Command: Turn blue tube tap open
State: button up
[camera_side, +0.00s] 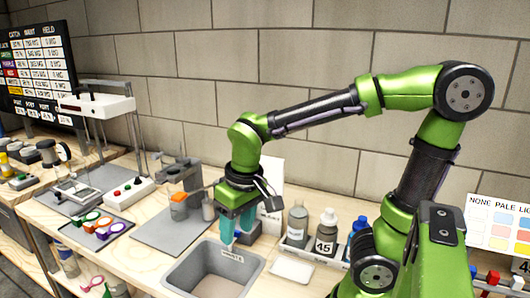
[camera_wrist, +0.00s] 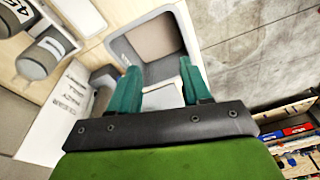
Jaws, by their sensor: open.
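I cannot make out a blue tube tap for certain in either view. At the left of the side view, a white stand (camera_side: 98,103) has thin upright tubes below it, too small to tell a tap on them. My gripper (camera_side: 237,232) points down above the bench, just behind the grey bin and in front of a white card. In the wrist view my gripper (camera_wrist: 160,92) has its two teal fingers spread apart with nothing seen held between them. The grey bin lies beyond the fingertips there.
The grey bin (camera_side: 173,286) stands at the bench front. A bottle (camera_side: 298,222) and others stand in a rack to the right, beside a white pad (camera_side: 292,271).

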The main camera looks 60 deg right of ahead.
jog(key=w+a+f+n+g+h, duration=0.1)
jog(key=w+a+f+n+h, duration=0.1)
jog(key=w+f+h, duration=0.55)
jog(key=w+a+f+n+g+h, duration=0.15)
jog(key=w+f+h, duration=0.25)
jog(key=f+h, duration=0.65)
jog(key=d+r, duration=0.1)
jog(key=d, duration=1.5)
jog(key=shift+s+t, duration=0.2)
jog(key=shift+t, duration=0.15)
jog(key=shift+d+m, duration=0.1)
jog(key=shift+m, duration=0.15)
grip_shut()
